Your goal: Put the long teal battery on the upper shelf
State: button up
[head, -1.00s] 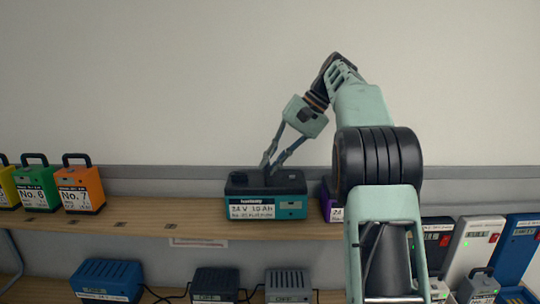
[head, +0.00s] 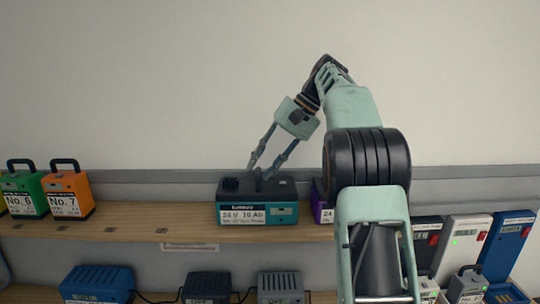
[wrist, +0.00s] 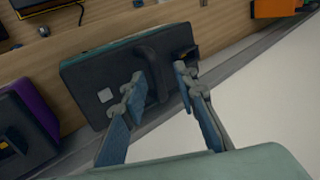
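The long teal battery (head: 258,208), with a dark top and a white label reading 24 V, sits upright on the upper shelf (head: 130,229). In the wrist view its dark top (wrist: 95,85) and handle (wrist: 152,62) show. My gripper (head: 262,168) is just above the battery's top. In the wrist view my gripper (wrist: 159,76) is open, with a finger on either side of the handle and gaps between. Nothing is held.
A purple battery (head: 321,206) stands close to the right, partly behind my arm; it also shows in the wrist view (wrist: 38,108). Green (head: 30,193) and orange (head: 70,193) numbered units stand at the left. Bare shelf lies between. Chargers (head: 207,286) sit below.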

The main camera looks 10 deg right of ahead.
jog(key=v, duration=0.6)
jog(key=shift+d, duration=0.2)
jog(key=shift+r, duration=0.15)
